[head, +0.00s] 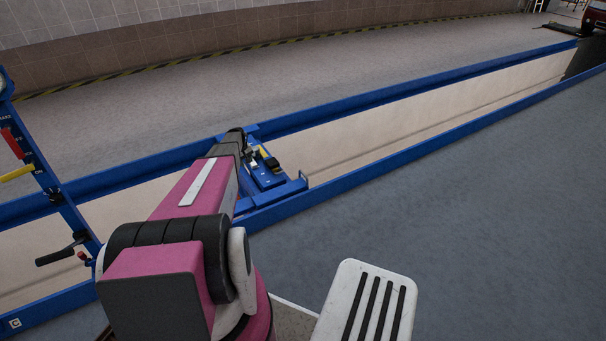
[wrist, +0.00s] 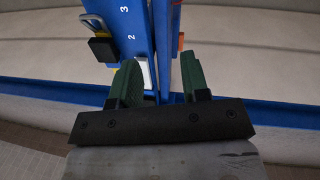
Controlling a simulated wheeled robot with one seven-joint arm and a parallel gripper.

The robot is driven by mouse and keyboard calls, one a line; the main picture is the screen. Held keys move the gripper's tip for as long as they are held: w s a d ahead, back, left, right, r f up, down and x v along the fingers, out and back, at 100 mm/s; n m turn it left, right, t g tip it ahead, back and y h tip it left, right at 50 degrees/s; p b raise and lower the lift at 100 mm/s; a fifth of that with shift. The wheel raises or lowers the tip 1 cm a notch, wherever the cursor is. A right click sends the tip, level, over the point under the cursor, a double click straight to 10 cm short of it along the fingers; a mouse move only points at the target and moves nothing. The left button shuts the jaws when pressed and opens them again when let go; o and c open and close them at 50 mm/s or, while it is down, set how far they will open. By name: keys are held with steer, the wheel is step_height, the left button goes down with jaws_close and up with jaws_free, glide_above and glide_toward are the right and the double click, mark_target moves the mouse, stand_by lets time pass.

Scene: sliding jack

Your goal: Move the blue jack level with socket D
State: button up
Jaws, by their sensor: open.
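The blue jack (head: 270,178) spans the pit between two blue rails in the head view, with black pads and a yellow part on top. Part of it is hidden behind my arm. In the wrist view the blue jack (wrist: 139,30) fills the upper middle, with white numbers 2 and 3 on its face. My gripper (wrist: 162,75) has its green fingers apart, with blue parts of the jack showing between and beyond them. I cannot tell whether the fingers touch it. In the head view my fingers are hidden. No label D is legible.
A blue post (head: 44,165) with red and yellow levers and a black crank handle stands at the left. A plate marked C (head: 14,323) is on the near rail (head: 430,148). The pit right of the jack is clear. A dark red vehicle (head: 594,20) stands far right.

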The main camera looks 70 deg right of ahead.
steer(key=s+d+f, duration=0.2)
steer(key=s+d, duration=0.4)
steer(key=d, duration=0.1)
steer(key=s+d+f, duration=0.3)
steer(key=s+d, duration=0.3)
steer(key=m, duration=0.1)
glide_toward(303, 174)
steer(key=shift+g, duration=0.3)
steer(key=f, duration=0.3)
steer(key=d+f, duration=0.1)
steer(key=f, duration=0.4)
steer(key=shift+s+d+f, duration=0.2)
steer(key=shift+d+f, duration=0.1)
steer(key=shift+d, duration=0.05)
steer(key=shift+a, duration=0.1)
jaws_close()
